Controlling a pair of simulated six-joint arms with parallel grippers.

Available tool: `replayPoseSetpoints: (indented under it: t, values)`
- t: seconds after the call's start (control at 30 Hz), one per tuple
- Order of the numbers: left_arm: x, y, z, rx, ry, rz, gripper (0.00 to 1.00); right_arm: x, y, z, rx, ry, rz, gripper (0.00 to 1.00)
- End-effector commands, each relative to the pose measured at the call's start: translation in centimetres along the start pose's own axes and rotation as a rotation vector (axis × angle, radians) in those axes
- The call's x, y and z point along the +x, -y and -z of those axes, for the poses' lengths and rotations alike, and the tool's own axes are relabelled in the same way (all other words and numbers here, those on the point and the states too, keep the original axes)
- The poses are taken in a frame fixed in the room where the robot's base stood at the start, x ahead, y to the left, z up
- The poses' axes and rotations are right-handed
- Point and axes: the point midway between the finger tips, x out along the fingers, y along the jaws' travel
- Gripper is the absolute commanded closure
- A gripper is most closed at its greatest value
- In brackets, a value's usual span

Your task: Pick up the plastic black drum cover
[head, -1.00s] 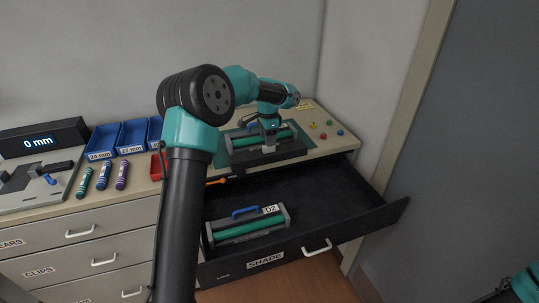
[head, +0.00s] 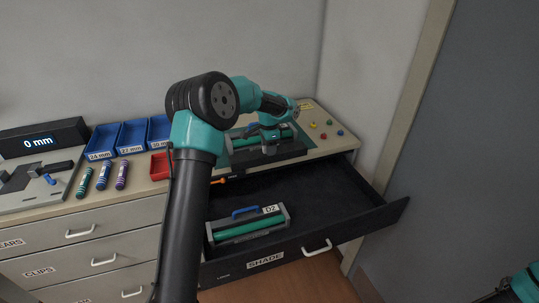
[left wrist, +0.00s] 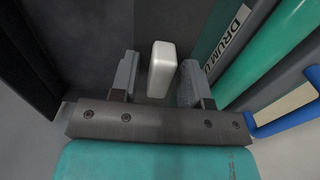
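On the counter, a dark drum unit with a green roller (head: 283,134) is partly hidden by my left arm. My left gripper (head: 270,148) is over it. In the left wrist view, the open left gripper (left wrist: 158,80) has a small white block (left wrist: 159,68) between its fingers, with gaps on both sides. The block stands out from a dark grey surface (left wrist: 190,22), which may be the black drum cover; I cannot tell for sure. A green roller (left wrist: 275,45) and a "DRUM U" label (left wrist: 229,33) lie to the right. My right gripper is not in view.
The open drawer (head: 320,200) holds another unit labelled D2 (head: 250,228) with a blue handle. Blue bins (head: 132,136), a red bin (head: 159,166) and coloured tubes (head: 103,175) stand left of my arm. Small coloured knobs (head: 325,128) sit right of the unit.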

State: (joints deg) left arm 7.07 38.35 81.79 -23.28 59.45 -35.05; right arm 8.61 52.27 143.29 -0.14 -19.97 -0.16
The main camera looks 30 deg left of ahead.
Motion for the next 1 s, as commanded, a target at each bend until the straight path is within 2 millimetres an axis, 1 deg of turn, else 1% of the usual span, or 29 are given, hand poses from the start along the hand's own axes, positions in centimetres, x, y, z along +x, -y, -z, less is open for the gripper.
replayPoseSetpoints:
  t: [0.03,0.07,0.43,0.77,0.87,1.0]
  values:
    - [0.0,0.0,0.0,0.000,0.000,0.000,0.62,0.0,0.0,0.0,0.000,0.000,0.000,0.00]
    - [0.0,0.0,0.0,0.000,0.000,0.000,0.65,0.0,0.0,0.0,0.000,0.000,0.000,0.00]
    - [0.0,0.0,0.0,0.000,0.000,0.000,1.00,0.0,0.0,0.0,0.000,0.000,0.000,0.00]
    - [-0.2,0.0,0.0,0.000,0.000,0.000,1.00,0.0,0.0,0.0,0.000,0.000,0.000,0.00]
    - [-0.6,0.0,0.0,0.000,0.000,0.001,1.00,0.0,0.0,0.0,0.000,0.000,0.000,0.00]
    - [-1.8,0.0,0.0,0.000,-0.002,0.002,1.00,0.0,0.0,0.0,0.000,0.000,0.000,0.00]
